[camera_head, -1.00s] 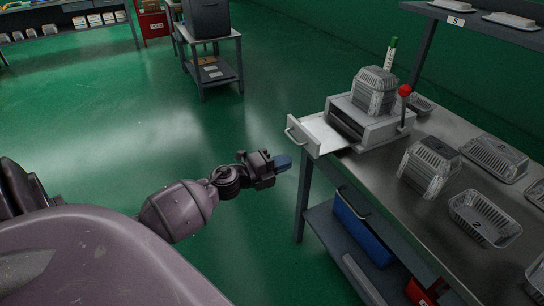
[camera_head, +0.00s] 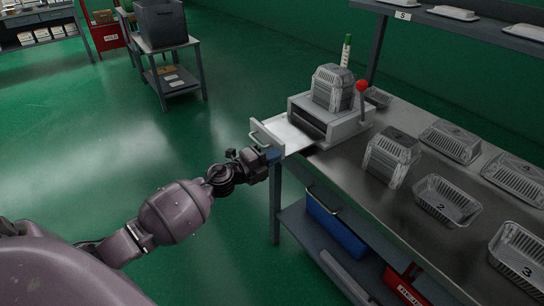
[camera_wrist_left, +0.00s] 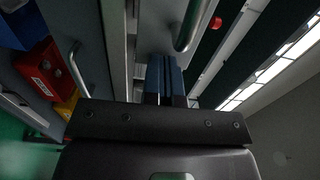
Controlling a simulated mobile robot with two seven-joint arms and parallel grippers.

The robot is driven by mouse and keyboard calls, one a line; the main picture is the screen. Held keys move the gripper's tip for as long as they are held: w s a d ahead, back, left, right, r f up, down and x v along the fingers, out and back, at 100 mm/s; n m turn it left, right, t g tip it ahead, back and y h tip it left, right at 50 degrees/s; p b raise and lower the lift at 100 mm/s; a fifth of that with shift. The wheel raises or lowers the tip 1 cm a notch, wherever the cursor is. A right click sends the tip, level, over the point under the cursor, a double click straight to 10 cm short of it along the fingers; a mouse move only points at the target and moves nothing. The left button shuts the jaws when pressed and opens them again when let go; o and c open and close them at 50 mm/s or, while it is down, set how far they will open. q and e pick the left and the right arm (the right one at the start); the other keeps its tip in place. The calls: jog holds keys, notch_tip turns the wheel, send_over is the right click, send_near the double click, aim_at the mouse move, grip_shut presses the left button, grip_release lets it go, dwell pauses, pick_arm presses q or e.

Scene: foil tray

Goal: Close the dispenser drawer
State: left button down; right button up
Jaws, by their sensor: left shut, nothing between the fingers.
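The dispenser (camera_head: 346,128) is a light grey box on the metal bench. Its white drawer (camera_head: 290,134) is pulled out to the left, past the bench's edge, with a bar handle (camera_head: 260,137) on its front. My left gripper (camera_head: 272,155) is shut and empty, its blue fingertips just below the handle at the drawer front. In the left wrist view the closed blue fingers (camera_wrist_left: 165,74) point at a grey panel, with a curved metal handle (camera_wrist_left: 190,28) just right of them. I cannot tell whether they touch the panel. My right gripper is not in view.
A stack of clear-lidded trays (camera_head: 332,88) sits on the dispenser beside a red-knobbed lever (camera_head: 361,87). Several foil trays (camera_head: 446,203) lie across the bench. A blue bin (camera_head: 336,226) is on the lower shelf.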

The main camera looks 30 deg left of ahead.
aim_at(308, 144)
pick_arm(q)
jog(key=b+x, duration=0.1)
jog(key=x, duration=1.1)
jog(key=shift+d+f, duration=0.1)
jog(key=shift+w+d, duration=0.2)
jog(key=shift+w, duration=0.4)
jog(key=shift+s, duration=0.1)
